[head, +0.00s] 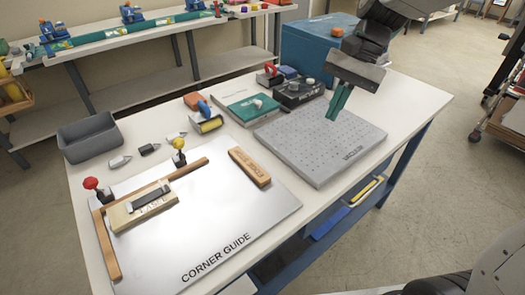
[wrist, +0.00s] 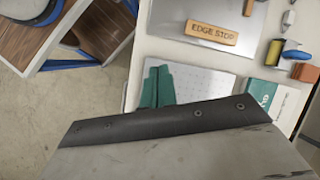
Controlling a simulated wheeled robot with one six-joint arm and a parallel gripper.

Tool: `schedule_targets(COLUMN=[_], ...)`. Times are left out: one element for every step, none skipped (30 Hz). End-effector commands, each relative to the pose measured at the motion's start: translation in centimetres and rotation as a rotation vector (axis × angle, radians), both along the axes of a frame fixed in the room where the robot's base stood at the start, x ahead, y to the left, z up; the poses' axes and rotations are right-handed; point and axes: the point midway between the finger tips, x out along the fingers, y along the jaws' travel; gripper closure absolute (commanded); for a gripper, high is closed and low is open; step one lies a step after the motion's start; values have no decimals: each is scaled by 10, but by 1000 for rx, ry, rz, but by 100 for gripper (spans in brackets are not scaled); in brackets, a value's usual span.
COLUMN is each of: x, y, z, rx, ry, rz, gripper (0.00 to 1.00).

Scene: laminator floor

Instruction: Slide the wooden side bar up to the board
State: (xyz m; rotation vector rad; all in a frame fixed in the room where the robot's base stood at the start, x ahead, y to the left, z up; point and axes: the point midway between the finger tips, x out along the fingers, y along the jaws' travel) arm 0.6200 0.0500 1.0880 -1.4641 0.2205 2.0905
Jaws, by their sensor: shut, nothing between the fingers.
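The wooden side bar, lettered EDGE STOP (head: 250,167), lies on the white CORNER GUIDE plate, right of the board and apart from it, with bare plate between. It also shows in the wrist view (wrist: 212,33). The light wooden board (head: 143,206), with a dark strip on top, lies in the corner of the wooden guide rails (head: 107,246). I cannot tell if it touches them. My gripper (head: 336,112) points down above the grey perforated VACUUM plate, right of the side bar and away from it. Its green fingers (wrist: 157,88) are shut and empty.
A red knob (head: 91,184) and a yellow knob (head: 178,145) stand by the rails. The front of the CORNER GUIDE plate (head: 245,215) is clear.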

Motion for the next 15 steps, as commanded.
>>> schedule_targets(x=[20,31,45,55,65,77,85,93,102,108,114,120,124,127,130], y=[7,11,16,20,24,28,32,35,39,42,44,47,48,50,51], z=[-13,-19,-28,-36,-43,-53,-61,-68,-77,-84,-90,-97,-101,-105,-109], rx=[19,32,46,57,68,80,87,96,104,111,115,122,126,128,132], ry=[52,81,118,146,172,208,234,257,287,306,325,345,358,370,382], rz=[-40,-67,-103,-128,-153,-185,-208,-229,-255,-272,-289,-306,-319,-329,-339], gripper=[100,100,100,100,100,100,100,100,100,100,100,100,100,100,100])
